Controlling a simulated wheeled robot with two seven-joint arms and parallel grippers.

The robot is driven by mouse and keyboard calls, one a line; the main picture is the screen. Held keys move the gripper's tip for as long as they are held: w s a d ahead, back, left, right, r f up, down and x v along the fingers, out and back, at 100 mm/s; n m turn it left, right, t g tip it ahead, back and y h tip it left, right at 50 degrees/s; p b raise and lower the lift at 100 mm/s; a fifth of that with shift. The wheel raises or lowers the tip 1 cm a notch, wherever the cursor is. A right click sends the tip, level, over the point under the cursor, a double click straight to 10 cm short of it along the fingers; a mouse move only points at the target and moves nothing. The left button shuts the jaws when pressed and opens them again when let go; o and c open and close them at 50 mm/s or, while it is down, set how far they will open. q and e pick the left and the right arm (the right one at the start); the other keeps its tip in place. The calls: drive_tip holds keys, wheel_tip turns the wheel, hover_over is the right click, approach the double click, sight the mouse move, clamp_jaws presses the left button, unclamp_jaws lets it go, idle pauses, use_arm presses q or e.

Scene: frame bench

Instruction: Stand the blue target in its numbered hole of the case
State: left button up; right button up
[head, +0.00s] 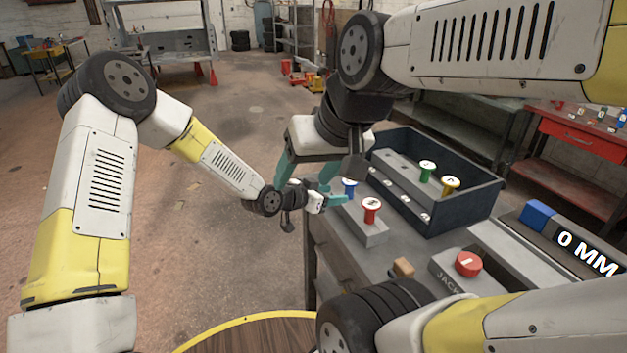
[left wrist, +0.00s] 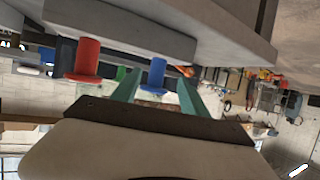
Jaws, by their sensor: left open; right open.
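The blue target (head: 349,187) stands at the far left end of a grey block (head: 368,234), beside the red target (head: 370,208). My left gripper (head: 336,197) is open at the blue target. In the left wrist view the blue target (left wrist: 156,75) shows between its spread teal fingers (left wrist: 160,92); I cannot tell whether they touch it. My right gripper (head: 304,178) is open and empty, fingers down, just behind the left one. The case (head: 462,216) is a dark open box with a grey stepped insert. A green target (head: 427,168) and a yellow target (head: 450,184) stand in it.
A gauge reading 0 MM (head: 588,253) is at the right. My right arm hangs over the bench, close to the case's left side.

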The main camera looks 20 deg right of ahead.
sight(346, 191)
use_arm(q)
drive_tip(key=x, duration=0.8)
drive_tip(key=shift+s+d+r, duration=0.15)
drive_tip(key=shift+d+r, duration=0.05)
drive_tip(key=shift+r, duration=0.2)
clamp_jaws()
